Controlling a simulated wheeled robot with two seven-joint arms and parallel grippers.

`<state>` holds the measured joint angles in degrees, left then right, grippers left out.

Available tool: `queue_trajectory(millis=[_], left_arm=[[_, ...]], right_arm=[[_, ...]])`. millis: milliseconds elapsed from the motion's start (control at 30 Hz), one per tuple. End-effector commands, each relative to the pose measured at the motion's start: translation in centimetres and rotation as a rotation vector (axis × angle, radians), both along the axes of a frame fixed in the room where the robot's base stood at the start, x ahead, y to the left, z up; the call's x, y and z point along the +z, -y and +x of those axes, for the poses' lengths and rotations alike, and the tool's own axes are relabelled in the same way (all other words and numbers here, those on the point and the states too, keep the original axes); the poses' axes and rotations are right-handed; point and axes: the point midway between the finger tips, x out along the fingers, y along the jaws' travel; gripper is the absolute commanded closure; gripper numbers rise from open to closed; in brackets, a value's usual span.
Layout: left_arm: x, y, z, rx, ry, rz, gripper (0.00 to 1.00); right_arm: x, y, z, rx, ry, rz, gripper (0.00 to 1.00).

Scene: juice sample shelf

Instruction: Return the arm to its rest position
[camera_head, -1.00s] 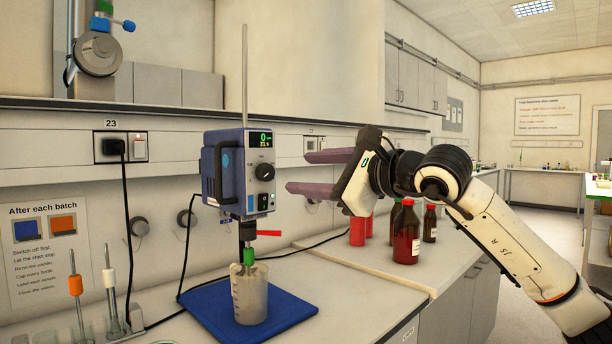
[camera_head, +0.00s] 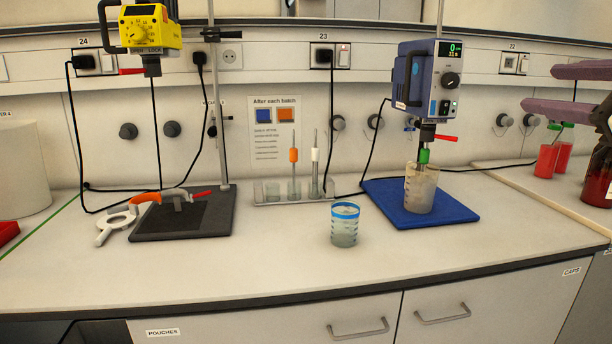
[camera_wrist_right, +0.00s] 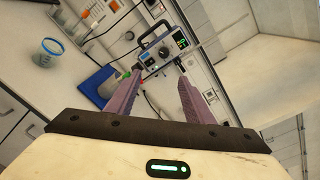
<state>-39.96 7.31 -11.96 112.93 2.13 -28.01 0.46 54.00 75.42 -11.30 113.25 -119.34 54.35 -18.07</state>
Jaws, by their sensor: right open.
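My right gripper (camera_head: 580,90) shows at the right edge of the head view, with its two purple fingers spread apart and nothing between them. In the right wrist view the fingers (camera_wrist_right: 158,98) are also apart and empty, pointing toward the blue stirrer. The rest of my right arm is mostly outside the head view. My left gripper is not in view.
A blue stirrer (camera_head: 418,85) stands over a beaker (camera_head: 421,190) on a blue mat (camera_head: 388,205). A blue-rimmed cup (camera_head: 344,226) stands on the counter. A yellow stirrer (camera_head: 150,28) is at the left. Red bottles (camera_head: 546,160) stand at the right.

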Motion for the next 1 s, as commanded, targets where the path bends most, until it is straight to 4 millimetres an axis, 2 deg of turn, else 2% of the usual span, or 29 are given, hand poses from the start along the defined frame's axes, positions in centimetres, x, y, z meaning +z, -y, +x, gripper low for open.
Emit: queue_trajectory(millis=[33, 167, 367, 467, 567, 667, 700, 767, 867, 900, 967, 1000], left_arm=[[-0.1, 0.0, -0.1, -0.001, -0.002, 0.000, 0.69], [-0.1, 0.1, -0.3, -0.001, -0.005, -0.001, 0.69], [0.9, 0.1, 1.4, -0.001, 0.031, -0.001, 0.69], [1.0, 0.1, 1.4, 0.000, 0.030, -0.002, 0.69], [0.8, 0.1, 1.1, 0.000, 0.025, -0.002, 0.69], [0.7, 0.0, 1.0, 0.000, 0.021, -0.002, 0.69], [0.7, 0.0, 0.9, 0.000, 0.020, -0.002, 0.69], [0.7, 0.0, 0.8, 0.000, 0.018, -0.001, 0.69], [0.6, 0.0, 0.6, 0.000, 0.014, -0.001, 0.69], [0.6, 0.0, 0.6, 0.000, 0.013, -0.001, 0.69], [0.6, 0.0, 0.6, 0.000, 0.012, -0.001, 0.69], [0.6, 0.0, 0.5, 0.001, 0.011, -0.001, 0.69]], right_arm=[[-1.2, -1.0, 0.5, 0.034, -0.019, 0.028, 0.52], [-3.5, -3.6, 1.4, 0.121, -0.058, 0.106, 0.52], [-7.7, -8.2, 2.3, 0.270, -0.133, 0.270, 0.52], [-10.2, -11.0, 2.5, 0.357, -0.184, 0.394, 0.52], [-13.6, -14.8, 2.4, 0.467, -0.259, 0.594, 0.52], [-17.9, -19.1, 1.5, 0.583, -0.366, 0.941, 0.52], [-19.6, -20.5, 1.1, 0.614, -0.409, 1.118, 0.52], [-22.0, -21.7, 0.6, 0.627, -0.467, 1.398, 0.52], [-27.0, -22.0, 0.1, 0.554, -0.536, 1.883, 0.52], [-29.4, -21.7, -0.1, 0.488, -0.551, 2.080, 0.52], [-33.8, -21.0, -0.7, 0.350, -0.560, 2.366, 0.52], [-36.8, -20.6, -1.2, 0.245, -0.554, 2.533, 0.52]])
